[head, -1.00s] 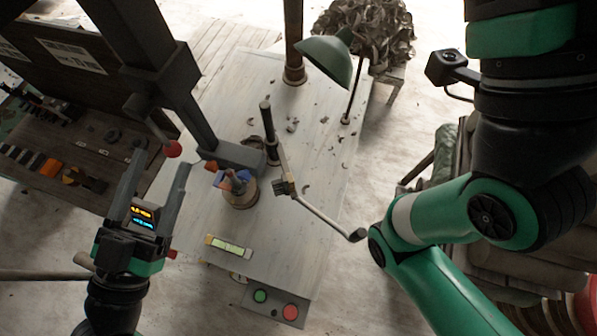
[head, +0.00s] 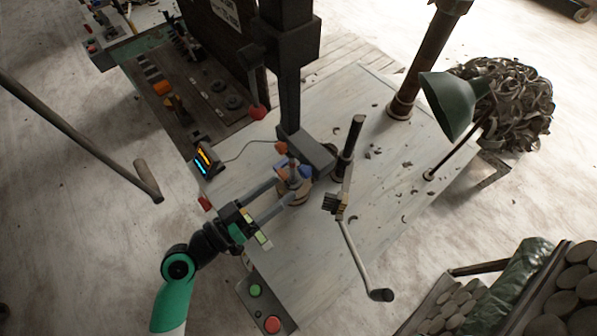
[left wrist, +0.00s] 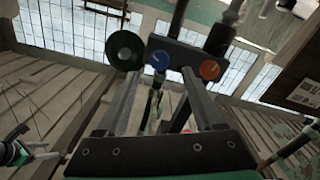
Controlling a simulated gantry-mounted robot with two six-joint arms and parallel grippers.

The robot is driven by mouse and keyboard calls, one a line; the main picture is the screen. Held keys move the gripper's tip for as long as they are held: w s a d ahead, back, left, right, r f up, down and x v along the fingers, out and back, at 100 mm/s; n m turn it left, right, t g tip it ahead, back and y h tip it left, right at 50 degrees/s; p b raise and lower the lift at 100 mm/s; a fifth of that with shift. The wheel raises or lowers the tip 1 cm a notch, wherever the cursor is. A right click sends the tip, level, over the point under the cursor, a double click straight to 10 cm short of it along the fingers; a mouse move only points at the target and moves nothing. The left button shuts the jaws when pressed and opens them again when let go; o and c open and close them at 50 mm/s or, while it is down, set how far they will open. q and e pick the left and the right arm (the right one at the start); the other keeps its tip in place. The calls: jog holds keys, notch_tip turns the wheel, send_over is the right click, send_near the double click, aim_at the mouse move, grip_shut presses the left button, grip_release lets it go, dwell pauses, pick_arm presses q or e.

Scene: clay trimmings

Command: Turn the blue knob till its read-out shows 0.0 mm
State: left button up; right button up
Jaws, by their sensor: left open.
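The blue knob (head: 305,171) sits beside an orange knob (head: 281,147) on a dark head above the bench. In the left wrist view the blue knob (left wrist: 158,59) faces me with a pale mark, left of the orange knob (left wrist: 210,70). The small dark read-out (head: 206,160) has an orange line and a blue line; I cannot read its digits. My left gripper (head: 285,187) reaches in from the lower left. Its fingers are apart, with the tips near the blue knob. In the wrist view the blue knob shows beyond the gap between the fingers.
A crank handle (head: 362,262) and an upright dark post (head: 352,145) stand right of the knobs. A control box with green and red buttons (head: 265,306) is at the bench's near end. A green lamp (head: 446,104) overhangs the right side.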

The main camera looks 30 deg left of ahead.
aim_at(301, 174)
pick_arm(q)
jog(key=x, duration=0.6)
jog(key=shift+w+d+p, duration=0.1)
jog(key=shift+w+p, duration=0.05)
jog(key=shift+p, duration=0.15)
grip_shut()
